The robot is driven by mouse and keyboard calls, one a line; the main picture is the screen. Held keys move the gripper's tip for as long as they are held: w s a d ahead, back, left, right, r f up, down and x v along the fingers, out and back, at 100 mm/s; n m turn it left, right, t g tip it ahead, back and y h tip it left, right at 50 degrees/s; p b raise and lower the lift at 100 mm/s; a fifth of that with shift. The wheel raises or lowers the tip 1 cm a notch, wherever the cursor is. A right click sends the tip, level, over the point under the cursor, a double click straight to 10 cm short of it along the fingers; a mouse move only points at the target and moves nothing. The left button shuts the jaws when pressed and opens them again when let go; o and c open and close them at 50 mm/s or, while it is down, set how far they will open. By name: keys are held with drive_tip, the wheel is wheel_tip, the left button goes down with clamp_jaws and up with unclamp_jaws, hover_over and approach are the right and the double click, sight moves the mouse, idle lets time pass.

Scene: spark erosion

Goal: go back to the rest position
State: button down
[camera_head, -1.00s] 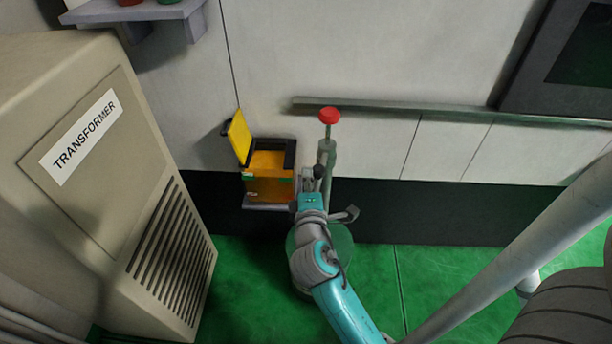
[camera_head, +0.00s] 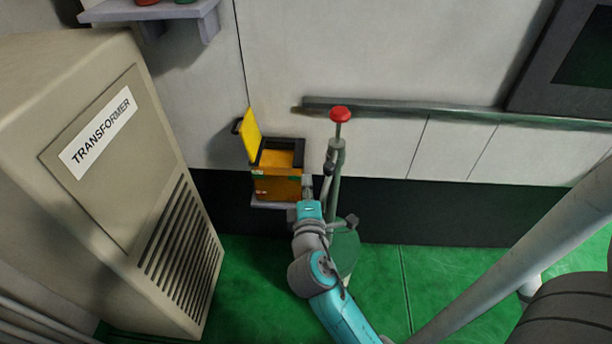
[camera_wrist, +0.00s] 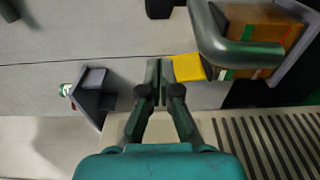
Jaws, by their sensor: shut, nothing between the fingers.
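My gripper (camera_head: 308,186) is at the end of my teal and grey arm, in front of the wall near the right side of an open orange box. In the wrist view my gripper (camera_wrist: 160,78) has its two dark fingers together, with nothing between them. In the wrist view a yellow flap (camera_wrist: 187,67) shows just right of the fingertips. The fingertips are small in the head view.
The orange box (camera_head: 276,188) has its yellow lid (camera_head: 251,136) raised. A green post with a red knob (camera_head: 340,114) stands close right of my gripper. A beige transformer cabinet (camera_head: 120,190) fills the left. A rail (camera_head: 430,112) runs along the wall. Green floor (camera_head: 385,280) is open.

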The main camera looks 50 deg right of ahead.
drive_tip(key=s+d+v, duration=0.1)
drive_tip(key=v, duration=0.5)
drive_tip(key=shift+a, duration=0.15)
drive_tip(key=s+a+f+t+y, duration=0.2)
drive_tip(key=s+a+f+y, duration=0.7)
drive_tip(key=s+a+f, duration=0.15)
drive_tip(key=s+a+r+m+y, duration=0.1)
drive_tip(key=s+a+m+y, duration=0.1)
drive_tip(key=s, duration=0.5)
drive_tip(key=s+a+r+m+y, duration=0.2)
drive_tip(key=s+a+m, duration=0.2)
drive_tip(key=s+m, duration=0.2)
drive_tip(key=shift+s+a+m, duration=0.2)
drive_tip(key=shift+s+m, duration=0.2)
drive_tip(key=shift+s, duration=0.8)
drive_tip(key=shift+r, duration=0.15)
